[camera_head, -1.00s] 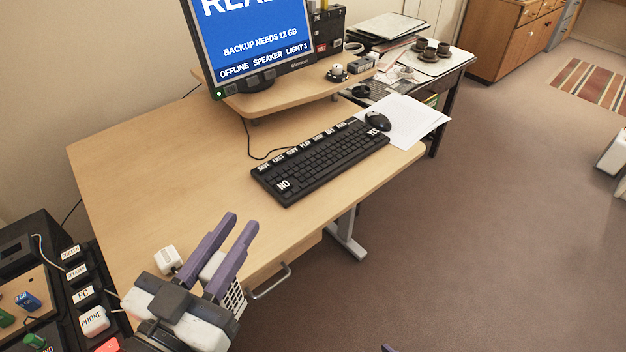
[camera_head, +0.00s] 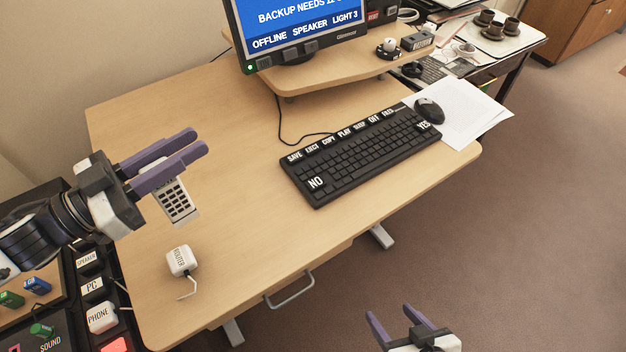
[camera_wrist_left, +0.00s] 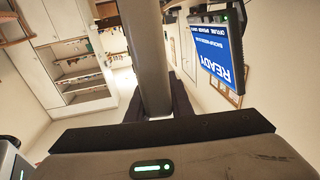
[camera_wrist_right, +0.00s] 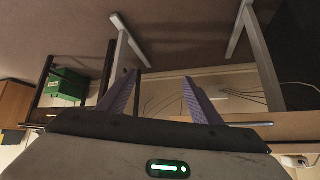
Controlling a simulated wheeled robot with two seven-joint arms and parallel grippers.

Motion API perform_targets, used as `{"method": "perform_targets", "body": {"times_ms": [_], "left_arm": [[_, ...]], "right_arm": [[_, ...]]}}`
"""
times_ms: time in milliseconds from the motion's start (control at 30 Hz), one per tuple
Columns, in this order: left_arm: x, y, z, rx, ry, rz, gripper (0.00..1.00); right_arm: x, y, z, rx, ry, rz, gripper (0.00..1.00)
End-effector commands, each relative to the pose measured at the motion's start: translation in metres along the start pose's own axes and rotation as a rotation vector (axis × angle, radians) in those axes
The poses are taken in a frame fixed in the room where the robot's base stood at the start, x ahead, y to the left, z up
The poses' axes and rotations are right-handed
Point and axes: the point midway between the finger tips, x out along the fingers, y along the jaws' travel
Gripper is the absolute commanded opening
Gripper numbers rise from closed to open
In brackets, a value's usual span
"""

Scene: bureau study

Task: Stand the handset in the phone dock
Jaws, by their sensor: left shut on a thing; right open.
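The handset (camera_head: 176,202) is pale, with a dark keypad facing the head camera. My left gripper (camera_head: 192,144) is shut on it, above the left part of the desk, and the keypad end hangs below the purple fingers. In the left wrist view the handset (camera_wrist_left: 147,60) is a long grey bar between the fingers. My right gripper (camera_head: 390,313) is open and empty, low in front of the desk; its spread fingers also show in the right wrist view (camera_wrist_right: 160,90).
A small white ROUTER cube (camera_head: 181,261) with a cable stands at the desk's left front. The keyboard (camera_head: 360,155), mouse (camera_head: 429,110) and monitor riser (camera_head: 340,75) fill the right and back. A PHONE-labelled white block (camera_head: 101,317) is at lower left. The desk's middle left (camera_head: 230,170) is clear.

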Motion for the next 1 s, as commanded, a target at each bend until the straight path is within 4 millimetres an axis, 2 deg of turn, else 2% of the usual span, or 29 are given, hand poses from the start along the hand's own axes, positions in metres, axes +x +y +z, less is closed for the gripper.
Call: {"method": "perform_targets", "body": {"times_ms": [33,133,433,533,700,1000], "left_arm": [[-0.006,-0.009,-0.005,0.005,0.0,0.036,0.0],[-0.015,-0.018,-0.014,-0.003,0.008,0.09,0.0],[-0.021,-0.023,-0.02,-0.012,0.016,0.133,0.0],[-0.021,-0.023,-0.008,-0.015,0.018,0.13,0.0],[-0.022,-0.023,0.025,-0.015,0.018,0.129,0.0],[-0.023,-0.022,0.053,-0.013,0.017,0.13,0.0]], "right_arm": [[0.001,0.0,-0.001,0.0,0.001,0.0,0.59],[0.001,0.0,-0.003,-0.001,0.006,0.0,0.59],[0.002,0.001,-0.019,-0.005,0.036,0.0,0.59],[0.004,0.001,-0.017,-0.005,0.036,-0.001,0.59],[0.008,0.001,-0.011,-0.007,0.029,-0.001,0.59],[0.009,-0.002,-0.006,-0.009,0.021,-0.006,0.59]]}}
